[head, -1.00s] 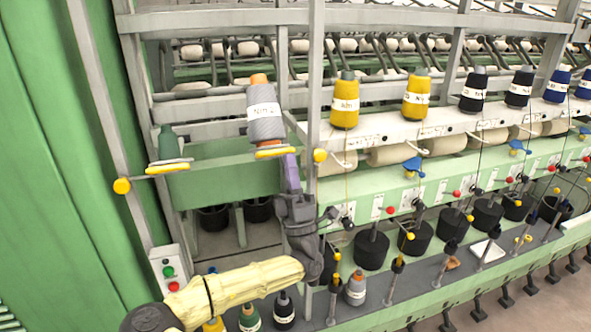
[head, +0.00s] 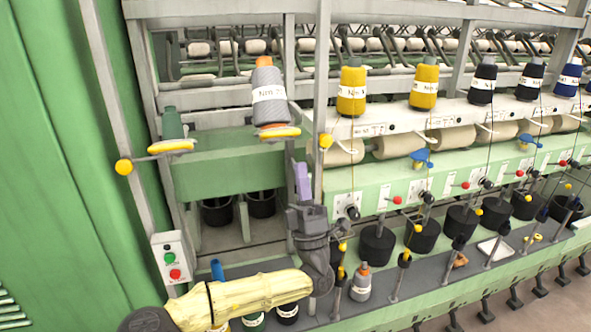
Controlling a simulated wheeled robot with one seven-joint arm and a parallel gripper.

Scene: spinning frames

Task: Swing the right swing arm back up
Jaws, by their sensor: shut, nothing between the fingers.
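The right swing arm ends in a yellow plate (head: 278,131), which carries a grey yarn cone (head: 269,93) with an orange top and a white label. The cone leans slightly. A yellow knob (head: 326,141) shows just right of the plate, by the upright post. The left swing arm has a similar yellow plate (head: 171,146) with a green cone (head: 172,122) and a yellow knob (head: 124,167) at its left end. My gripper (head: 301,169) has purple fingers, shut and empty. It points up, below and right of the right plate, with a visible gap.
An upright grey post (head: 321,100) stands close to the right of my gripper. Several spools stand on the machine ledge to the right. A control box (head: 171,258) with green and red buttons is at left. A grey-orange bobbin (head: 361,283) stands beside my wrist.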

